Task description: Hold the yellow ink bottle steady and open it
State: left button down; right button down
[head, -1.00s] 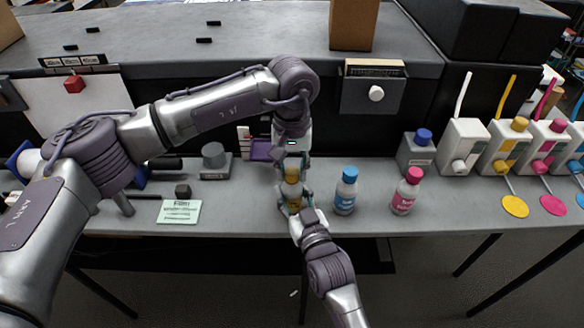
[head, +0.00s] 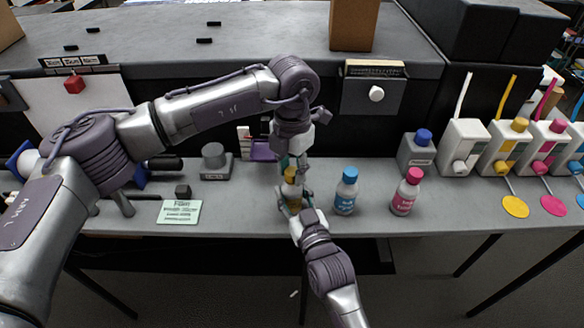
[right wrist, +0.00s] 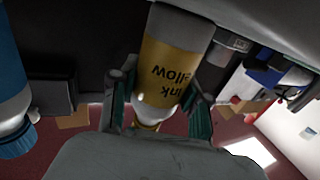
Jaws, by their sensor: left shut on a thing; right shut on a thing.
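The yellow ink bottle (head: 292,199) stands on the grey bench, partly hidden by my grippers. My right gripper (head: 293,196) reaches in from the front and is shut around the bottle's body. In the right wrist view the bottle (right wrist: 168,72) appears upside down, its yellow label between the two fingers of the right gripper (right wrist: 160,100). My left gripper (head: 291,169) points down from above and is shut on the yellow cap (head: 290,174) at the bottle's top. Whether the cap is still seated on the neck cannot be told.
A blue ink bottle (head: 346,194) stands close to the right of my grippers, with a pink one (head: 407,194) beyond it. White ink containers (head: 465,145) line the bench's right side. A green note card (head: 180,212) lies to the left. A raised shelf edge is behind.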

pick_arm(q)
jog(key=n, duration=1.6)
jog(key=shift+n, duration=0.4)
jog(key=n, duration=0.5)
jog(key=shift+r, duration=0.1)
jog(key=shift+w, duration=0.1)
jog(key=shift+r, duration=0.15)
jog(key=shift+r, duration=0.95)
jog(key=shift+r, duration=0.1)
